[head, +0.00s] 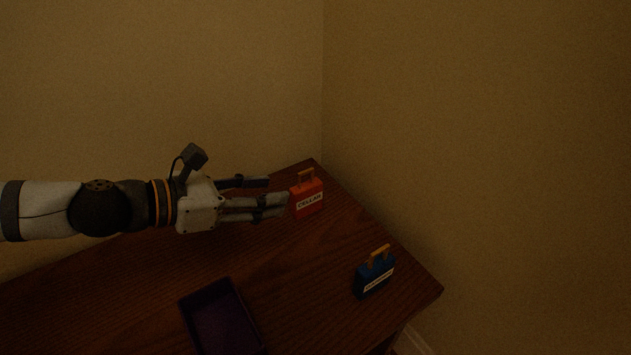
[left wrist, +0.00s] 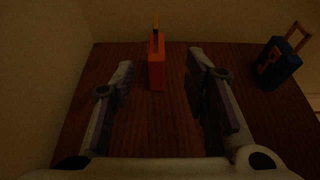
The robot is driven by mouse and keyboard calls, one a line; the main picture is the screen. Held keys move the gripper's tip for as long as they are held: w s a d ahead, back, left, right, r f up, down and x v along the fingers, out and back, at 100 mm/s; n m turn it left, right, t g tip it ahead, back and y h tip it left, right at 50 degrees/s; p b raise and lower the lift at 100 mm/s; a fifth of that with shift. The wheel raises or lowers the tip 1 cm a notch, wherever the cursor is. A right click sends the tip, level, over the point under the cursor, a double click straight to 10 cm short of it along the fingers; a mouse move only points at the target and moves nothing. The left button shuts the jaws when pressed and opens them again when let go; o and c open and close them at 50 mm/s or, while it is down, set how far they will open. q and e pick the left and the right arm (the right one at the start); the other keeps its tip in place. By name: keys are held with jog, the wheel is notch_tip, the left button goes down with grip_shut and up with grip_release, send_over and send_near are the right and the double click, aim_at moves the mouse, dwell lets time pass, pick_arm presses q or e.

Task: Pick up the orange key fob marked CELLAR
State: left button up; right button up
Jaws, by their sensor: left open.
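The orange key fob (head: 307,196) stands upright near the far corner of the desk, with a white label reading CELLAR and a tan loop on top. In the left wrist view the orange fob (left wrist: 156,68) stands ahead, between the lines of the two fingers and a little beyond their tips. My left gripper (head: 278,192) is open and empty, just left of the fob; it also shows in the left wrist view (left wrist: 160,60). I cannot tell whether a finger touches the fob. My right gripper is in neither view.
A blue fob (head: 374,273) with a tan loop and a white label, too small to read, stands near the desk's right edge. A dark purple tray (head: 250,322) lies at the front. Walls close in behind and right of the wooden desk (head: 290,265), which is bare between tray and fobs.

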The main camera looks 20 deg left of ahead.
aim_at(298, 189)
pick_arm(q)
jog(key=b+x, duration=0.1)
jog(key=x, duration=0.8)
jog(key=shift+w+f, duration=0.25)
grip_shut()
